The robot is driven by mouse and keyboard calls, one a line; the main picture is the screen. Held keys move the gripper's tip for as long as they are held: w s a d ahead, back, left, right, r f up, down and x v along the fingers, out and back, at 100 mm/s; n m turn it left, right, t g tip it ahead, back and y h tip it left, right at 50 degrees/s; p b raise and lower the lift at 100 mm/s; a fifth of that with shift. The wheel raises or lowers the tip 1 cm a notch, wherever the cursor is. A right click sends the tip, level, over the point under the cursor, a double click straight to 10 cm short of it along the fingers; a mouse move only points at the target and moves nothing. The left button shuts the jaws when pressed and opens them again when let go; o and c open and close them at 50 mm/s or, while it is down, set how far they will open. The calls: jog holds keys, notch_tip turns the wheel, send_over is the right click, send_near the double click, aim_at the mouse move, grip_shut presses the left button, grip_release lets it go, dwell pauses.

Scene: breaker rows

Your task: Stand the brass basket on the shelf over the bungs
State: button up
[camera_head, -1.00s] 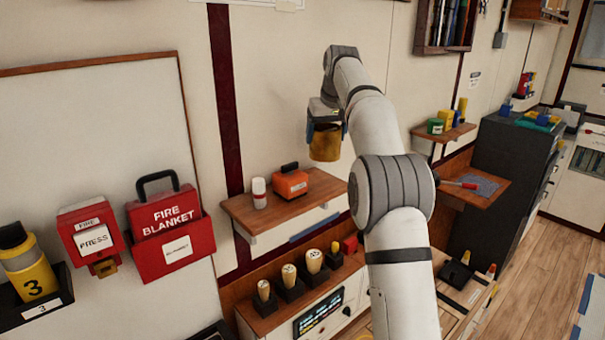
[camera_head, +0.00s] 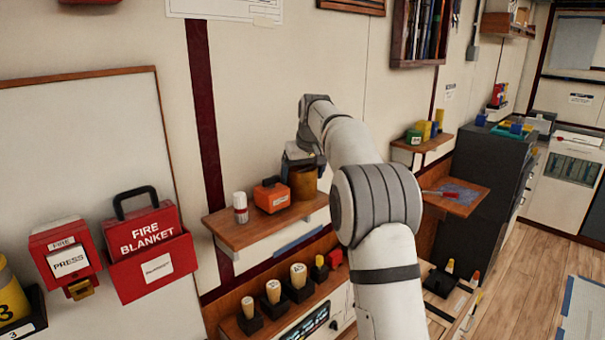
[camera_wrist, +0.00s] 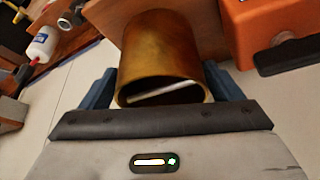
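The brass basket (camera_head: 304,183) is at the right part of the upper wooden shelf (camera_head: 238,234), right of an orange case. It looks upright, with its base at about shelf height; I cannot tell whether it touches the shelf. My gripper (camera_head: 302,165) is at the basket's top. In the wrist view the open-mouthed basket (camera_wrist: 160,55) sits between my two blue fingers, which look closed on its sides. A pale strip shows inside its mouth. Several cream-topped bungs (camera_head: 273,291) stand in black holders on the lower ledge, beneath this shelf.
The orange case (camera_head: 271,196) and a white bottle with a red band (camera_head: 240,207) stand on the same shelf, left of the basket. The case is close beside it. A red fire blanket box (camera_head: 152,265) hangs at left. Another shelf (camera_head: 424,146) with coloured items is at right.

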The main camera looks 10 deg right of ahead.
jog(key=shift+o, duration=1)
jog(key=a+v, duration=0.1)
jog(key=v, duration=1)
jog(key=s, duration=1)
jog(key=s+f, duration=0.6)
jog(key=s, duration=0.4)
jog(key=s+f+m, duration=0.1)
jog(key=s+f, duration=0.6)
jog(key=s, duration=0.4)
jog(key=s+f+m, duration=0.1)
jog(key=s+f, duration=0.5)
jog(key=s, duration=0.5)
jog(key=shift+f+h, duration=0.2)
jog(key=shift+h, duration=0.2)
jog(key=shift+s+d, duration=0.1)
jog(key=shift+s, duration=0.05)
